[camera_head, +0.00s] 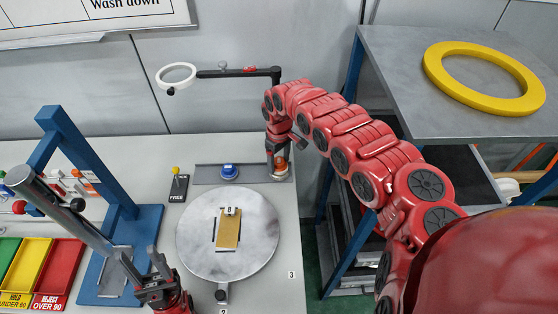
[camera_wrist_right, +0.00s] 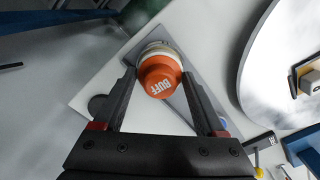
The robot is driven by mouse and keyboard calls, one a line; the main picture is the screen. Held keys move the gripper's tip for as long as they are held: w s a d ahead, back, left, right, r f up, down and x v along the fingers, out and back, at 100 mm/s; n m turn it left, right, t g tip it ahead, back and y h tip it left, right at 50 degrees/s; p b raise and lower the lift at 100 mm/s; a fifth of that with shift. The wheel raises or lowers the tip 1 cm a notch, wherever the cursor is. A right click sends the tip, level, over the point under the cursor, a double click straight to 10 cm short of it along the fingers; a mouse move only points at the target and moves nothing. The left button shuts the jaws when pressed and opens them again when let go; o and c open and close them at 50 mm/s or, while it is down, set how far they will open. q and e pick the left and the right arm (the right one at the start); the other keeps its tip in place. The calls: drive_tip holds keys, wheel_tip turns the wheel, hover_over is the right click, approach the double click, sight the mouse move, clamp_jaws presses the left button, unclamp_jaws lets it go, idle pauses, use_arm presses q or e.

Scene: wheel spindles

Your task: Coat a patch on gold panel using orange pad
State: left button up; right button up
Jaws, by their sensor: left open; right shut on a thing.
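The gold panel (camera_head: 229,231) lies on a round grey turntable (camera_head: 193,250), with a small white clamp-like piece at its far end. The orange pad (camera_head: 281,167) is at the right end of a grey strip behind the turntable. In the right wrist view the orange pad (camera_wrist_right: 160,78), marked BUFF on its knob, sits between my fingers above its pale base. My right gripper (camera_head: 276,163) is shut on the orange pad at the strip; whether the pad is lifted cannot be told. My left gripper (camera_head: 139,256) is open and empty, left of the turntable.
A blue-knobbed pad (camera_head: 229,172) stands on the grey strip (camera_head: 203,175). A ring lamp (camera_head: 178,75) hangs on an arm behind. A blue frame (camera_head: 125,220) and coloured trays (camera_head: 30,270) are at left. A shelf with a yellow ring (camera_head: 432,72) is at right.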

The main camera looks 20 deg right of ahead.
sight(279, 160)
drive_tip(key=shift+f+b, duration=0.3)
drive_tip(key=shift+f, duration=0.15)
idle(1.1)
drive_tip(key=shift+r+p, duration=0.95)
wheel_tip(279, 160, up, 5)
drive_tip(key=p, duration=0.4)
drive_tip(key=shift+r, duration=0.1)
